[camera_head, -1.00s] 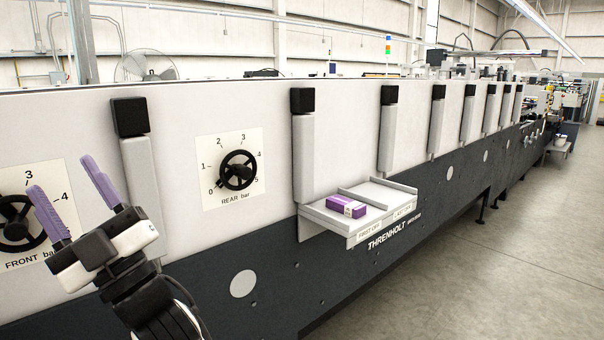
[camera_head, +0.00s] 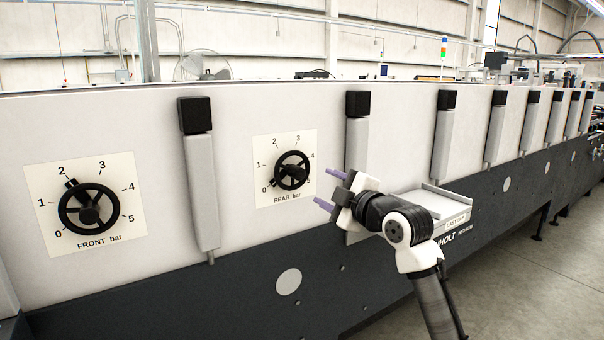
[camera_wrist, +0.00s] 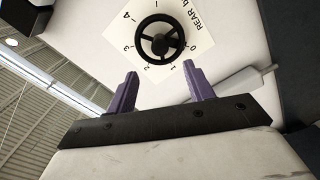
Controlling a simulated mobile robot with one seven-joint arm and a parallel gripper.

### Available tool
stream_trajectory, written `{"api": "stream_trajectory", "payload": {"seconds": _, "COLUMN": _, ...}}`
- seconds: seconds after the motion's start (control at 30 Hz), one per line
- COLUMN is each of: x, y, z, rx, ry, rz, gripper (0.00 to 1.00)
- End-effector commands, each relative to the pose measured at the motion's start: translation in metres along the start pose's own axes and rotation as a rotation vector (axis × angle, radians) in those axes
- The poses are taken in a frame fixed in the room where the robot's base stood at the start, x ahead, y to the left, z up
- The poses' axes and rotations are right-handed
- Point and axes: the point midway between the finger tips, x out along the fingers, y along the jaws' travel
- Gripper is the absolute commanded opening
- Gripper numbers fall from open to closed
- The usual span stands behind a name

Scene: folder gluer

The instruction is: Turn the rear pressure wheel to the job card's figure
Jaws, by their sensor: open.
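The rear pressure wheel (camera_head: 292,172) is a black spoked handwheel on a white 0-to-5 scale plate marked REAR bar. Its pointer knob sits at lower left, close to the 0. My gripper (camera_head: 324,186) is open and empty, just right of the rear plate, its purple fingers pointing left toward the wheel. In the wrist view, the wheel (camera_wrist: 158,37) shows upside down beyond my open fingertips (camera_wrist: 161,69), not touching them. No job card is legible in the views now.
The front wheel (camera_head: 89,209), with its pointer near 2, is at left. Grey upright covers (camera_head: 202,190) stand out beside the dials. A shelf (camera_head: 440,205) juts out behind my arm, partly hidden. The grey floor (camera_head: 560,280) is clear at right.

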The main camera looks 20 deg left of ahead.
Motion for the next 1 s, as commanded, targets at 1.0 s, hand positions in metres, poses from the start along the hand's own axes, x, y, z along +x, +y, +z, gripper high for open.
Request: {"api": "stream_trajectory", "payload": {"seconds": 1.0, "x": 0.109, "y": 0.0, "z": -0.001, "rx": 0.001, "ry": 0.001, "rz": 0.002, "gripper": 0.46}}
